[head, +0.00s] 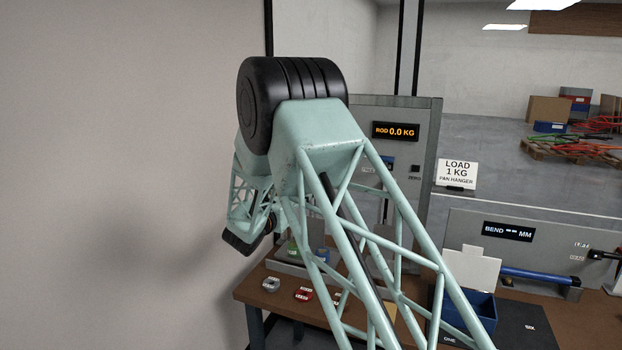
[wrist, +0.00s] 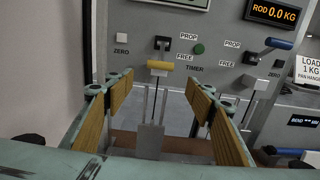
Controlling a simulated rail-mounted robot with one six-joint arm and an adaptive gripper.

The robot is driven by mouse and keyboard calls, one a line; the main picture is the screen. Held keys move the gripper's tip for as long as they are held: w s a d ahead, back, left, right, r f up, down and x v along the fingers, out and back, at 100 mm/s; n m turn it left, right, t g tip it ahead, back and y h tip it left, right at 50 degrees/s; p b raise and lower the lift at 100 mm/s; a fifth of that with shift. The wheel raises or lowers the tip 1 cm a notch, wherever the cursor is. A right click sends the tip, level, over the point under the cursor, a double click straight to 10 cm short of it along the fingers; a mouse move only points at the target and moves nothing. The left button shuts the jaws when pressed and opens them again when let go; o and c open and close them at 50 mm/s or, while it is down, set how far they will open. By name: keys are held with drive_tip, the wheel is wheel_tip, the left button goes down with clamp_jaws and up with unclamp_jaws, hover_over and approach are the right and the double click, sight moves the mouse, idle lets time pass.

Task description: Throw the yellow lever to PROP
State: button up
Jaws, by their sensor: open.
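The yellow lever (wrist: 160,66) shows in the wrist view on a grey panel. Its yellow grip hangs below a dark pivot, about level with the FREE label and below the PROP label. My gripper (wrist: 160,90) is open and empty, with its wood-coloured finger pads to the left and right. In the picture, the yellow grip lies between the fingers' sides and just above their tips. I cannot tell how far beyond the tips it is. In the head view my own arm hides the yellow lever.
Right of it are a green button (wrist: 198,48) and a blue-handled lever (wrist: 278,43) with its own PROP and FREE labels. A ROD 0.0 KG display (head: 396,131) is on the panel. A bench (head: 262,290) holds small items below. A bend station (head: 520,245) stands at right.

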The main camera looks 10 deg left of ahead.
drive_tip(key=shift+w, duration=0.1)
drive_tip(key=shift+b+x, duration=0.55)
drive_tip(key=shift+x, duration=6.25)
drive_tip(key=shift+c, duration=0.7)
drive_tip(key=c, duration=1)
